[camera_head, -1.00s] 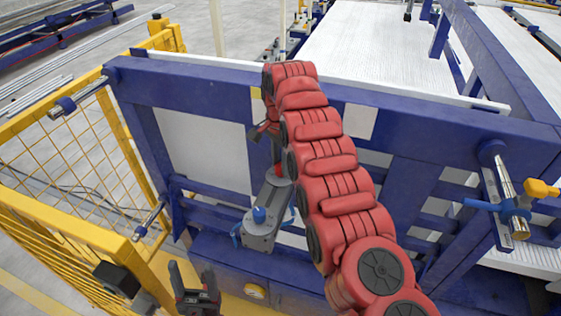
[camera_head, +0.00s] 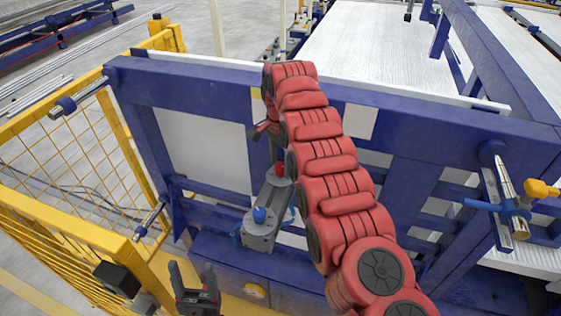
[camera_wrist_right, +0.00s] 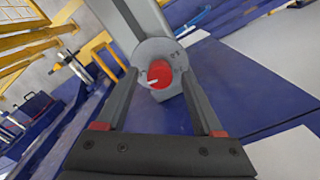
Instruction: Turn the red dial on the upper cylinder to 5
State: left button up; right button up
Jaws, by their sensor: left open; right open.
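The red dial (camera_head: 279,169) is on the round upper end of a grey metal unit (camera_head: 268,205). In the right wrist view the red dial (camera_wrist_right: 160,74) shows a small white pointer mark and lies between my open fingertips; I cannot tell whether they touch it. No numbers are readable. My right gripper (camera_wrist_right: 160,76) is open around the dial in that view; in the head view its red arm partly covers it. A blue knob (camera_head: 260,215) sits on the lower end of the unit. My left gripper (camera_head: 194,275) is open and empty at the bottom.
A blue frame (camera_head: 200,92) with white panels stands behind and around the unit. A yellow mesh fence (camera_head: 70,225) is on the left. A metal rod with a yellow and blue fitting (camera_head: 510,200) sticks out on the right.

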aim_at(281, 165)
jog(key=shift+r+p, duration=0.35)
jog(key=shift+r, duration=0.2)
notch_tip(281, 165, up, 11)
jog(key=p, duration=1)
jog(key=shift+f, duration=0.1)
